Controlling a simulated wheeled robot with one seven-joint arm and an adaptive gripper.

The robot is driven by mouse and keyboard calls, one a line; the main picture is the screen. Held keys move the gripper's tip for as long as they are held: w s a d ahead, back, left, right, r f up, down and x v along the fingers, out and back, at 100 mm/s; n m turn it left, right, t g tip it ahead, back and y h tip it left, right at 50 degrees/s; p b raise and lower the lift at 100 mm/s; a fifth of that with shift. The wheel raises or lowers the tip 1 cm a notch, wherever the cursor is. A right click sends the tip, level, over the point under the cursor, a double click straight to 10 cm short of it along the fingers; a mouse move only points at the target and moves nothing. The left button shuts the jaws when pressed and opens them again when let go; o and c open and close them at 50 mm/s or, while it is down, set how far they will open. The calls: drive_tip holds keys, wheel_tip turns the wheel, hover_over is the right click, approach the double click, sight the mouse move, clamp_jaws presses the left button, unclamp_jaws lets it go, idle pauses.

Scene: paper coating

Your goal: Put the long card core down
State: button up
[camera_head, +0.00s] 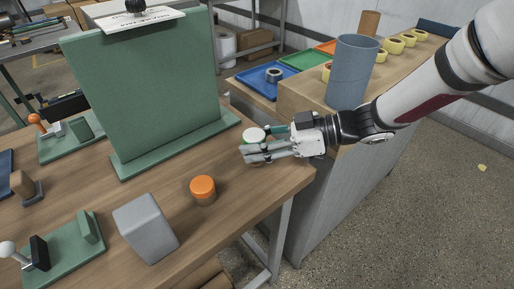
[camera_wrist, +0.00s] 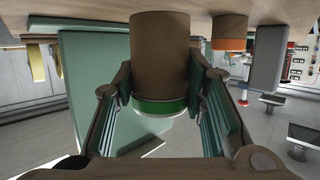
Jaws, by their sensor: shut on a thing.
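The long card core (camera_head: 254,134) shows in the head view as a white end with a green rim, near the table's right edge. In the wrist view it is a brown cylinder (camera_wrist: 160,55) with a green band and a pale end. My gripper (camera_head: 258,149) is shut on it, with a finger on either side; the fingers (camera_wrist: 161,85) also show in the wrist view. The core looks upright. Its far end meets or nearly meets the wooden tabletop (camera_head: 235,195); I cannot tell whether it touches. My fingers hide its lower part in the head view.
A shorter orange-topped cylinder (camera_head: 203,190) and a grey block (camera_head: 146,228) stand nearby on the table. A tall green panel (camera_head: 150,85) stands behind. A blue-grey tube (camera_head: 352,70) stands on the cabinet at right. The table's front right is clear.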

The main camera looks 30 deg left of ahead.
drive_tip(key=shift+f, duration=0.8)
drive_tip(key=shift+f, duration=0.1)
drive_tip(key=o, duration=1.1)
drive_tip(key=shift+w+d+r, duration=0.15)
drive_tip(key=shift+d+r, duration=0.05)
drive_tip(key=shift+d, duration=0.05)
drive_tip(key=p+v, duration=0.1)
drive_tip(key=v, duration=1)
drive_tip(key=shift+d+r, duration=0.1)
drive_tip(key=shift+d, duration=0.15)
